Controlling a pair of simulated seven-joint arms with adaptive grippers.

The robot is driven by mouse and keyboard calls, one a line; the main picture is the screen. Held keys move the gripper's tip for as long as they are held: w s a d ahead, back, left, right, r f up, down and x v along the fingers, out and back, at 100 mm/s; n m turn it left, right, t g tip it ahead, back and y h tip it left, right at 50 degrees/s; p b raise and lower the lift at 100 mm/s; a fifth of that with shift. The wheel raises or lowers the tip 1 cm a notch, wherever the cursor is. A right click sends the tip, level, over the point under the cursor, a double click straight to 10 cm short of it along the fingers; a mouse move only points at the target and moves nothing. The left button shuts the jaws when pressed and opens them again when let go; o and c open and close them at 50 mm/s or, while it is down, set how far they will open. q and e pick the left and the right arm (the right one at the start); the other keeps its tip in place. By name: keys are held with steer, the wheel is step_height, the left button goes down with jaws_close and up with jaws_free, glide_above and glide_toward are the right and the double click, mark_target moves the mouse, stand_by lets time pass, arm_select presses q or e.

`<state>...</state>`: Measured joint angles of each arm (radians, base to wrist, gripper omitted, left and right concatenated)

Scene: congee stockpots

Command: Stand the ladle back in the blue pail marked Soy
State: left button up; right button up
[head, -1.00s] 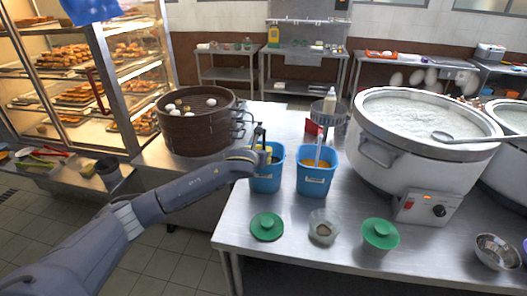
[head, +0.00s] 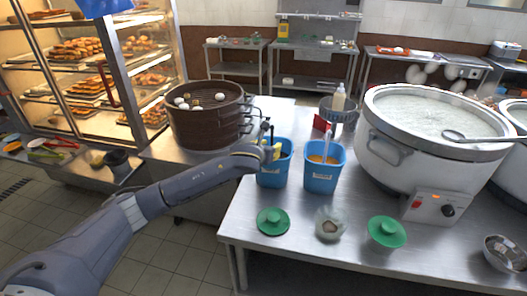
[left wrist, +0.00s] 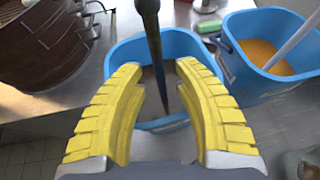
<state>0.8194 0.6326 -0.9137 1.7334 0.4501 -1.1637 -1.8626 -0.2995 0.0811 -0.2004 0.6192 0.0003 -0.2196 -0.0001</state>
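Two blue pails stand side by side on the steel table. The left pail (head: 273,178) has a label too small to read; it also shows in the left wrist view (left wrist: 112,68). A dark ladle handle (left wrist: 150,28) runs down into this pail, tilted slightly, its lower end hard to make out. My left gripper (left wrist: 160,68) has yellow fingers over the pail, spread either side of the handle with gaps visible. The right pail (head: 320,180) holds orange contents and a pale handle (head: 326,148). Another ladle (head: 455,135) lies across the large stockpot's rim. My right gripper is out of view.
The white stockpot (head: 400,165) stands right of the pails. A brown steamer (head: 203,120) with eggs stands left. A bottle in a basket (head: 338,108) stands behind.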

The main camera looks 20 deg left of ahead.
arm_select(q)
steer(key=v, duration=1)
steer(key=s+d+f+n+g, duration=0.1)
steer(key=s+d+f+n, duration=0.1)
steer(key=s+f+n, duration=0.45)
steer(key=s+d+f+n, duration=0.3)
steer(key=s+f+n, duration=0.3)
steer(key=s+f, duration=0.15)
steer(key=s+a+f+n+g+y, duration=0.2)
steer(key=s+a+f+n, duration=0.15)
steer(key=s+n, duration=0.4)
steer(key=s+a+f+n+g+y, duration=0.1)
steer(key=s+a+f+n+y, duration=0.25)
steer(key=s, duration=0.65)
steer(key=s+a+f+n+g, duration=0.25)
steer(key=s+a+n, duration=0.35)
steer(key=s, duration=0.3)
steer(key=s+d+f+g+h, duration=0.1)
steer(key=d+f+h, duration=0.15)
steer(key=f, duration=1.35)
steer(key=s+d+f+g+h, duration=0.1)
steer(key=d+f, duration=0.3)
steer(key=f, duration=1.2)
steer(key=s+f+n+g+h, duration=0.1)
steer(key=s+f+n+g, duration=0.2)
steer(key=s+f, duration=1.7)
steer(key=shift+s+a+f, duration=0.25)
steer(key=shift+s, duration=0.95)
